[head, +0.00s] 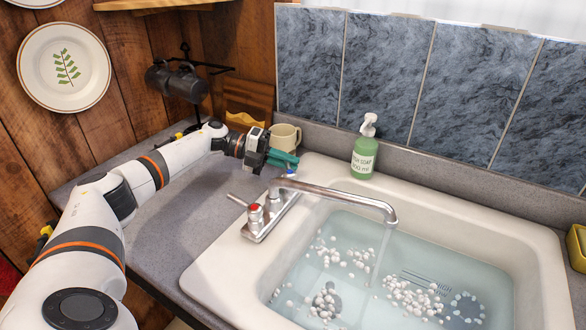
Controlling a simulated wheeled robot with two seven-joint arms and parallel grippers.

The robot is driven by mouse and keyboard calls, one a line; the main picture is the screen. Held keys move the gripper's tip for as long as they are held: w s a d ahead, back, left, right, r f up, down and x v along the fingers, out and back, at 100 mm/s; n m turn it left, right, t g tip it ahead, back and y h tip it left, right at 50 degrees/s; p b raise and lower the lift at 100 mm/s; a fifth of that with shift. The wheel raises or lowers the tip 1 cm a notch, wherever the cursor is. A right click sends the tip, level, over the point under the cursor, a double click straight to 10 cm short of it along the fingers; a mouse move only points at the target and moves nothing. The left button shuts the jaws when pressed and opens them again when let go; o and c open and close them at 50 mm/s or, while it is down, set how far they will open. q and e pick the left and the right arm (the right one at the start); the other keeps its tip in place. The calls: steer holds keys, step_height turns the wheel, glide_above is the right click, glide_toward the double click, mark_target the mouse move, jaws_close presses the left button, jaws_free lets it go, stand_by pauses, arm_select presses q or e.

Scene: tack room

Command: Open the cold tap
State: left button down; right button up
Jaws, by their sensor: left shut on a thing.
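The cold tap (290,174), marked by a blue cap, stands at the far end of the chrome mixer base on the sink's left rim. My left gripper (284,159) is just behind it, with its teal fingers shut on the cold tap's handle; the fingers hide most of that handle. The hot tap (255,212) has a red cap and a lever pointing left. The chrome spout (345,199) reaches right over the basin, and a faint stream seems to fall from its end. My right gripper is out of view.
The white sink (215,280) holds water with pale foam clumps and some submerged items. A beige mug (287,137) stands close behind my left gripper. A green soap bottle (363,155) stands on the back rim. The grey counter (170,235) left of the sink is clear.

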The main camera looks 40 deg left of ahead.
arm_select(q)
steer(key=shift+f, duration=0.1)
stand_by(0.3)
steer(key=c, duration=1.5)
jaws_free()
steer(key=shift+o, duration=0.2)
steer(key=b+v, duration=0.3)
steer(key=v, duration=0.9)
steer(key=shift+w, duration=0.2)
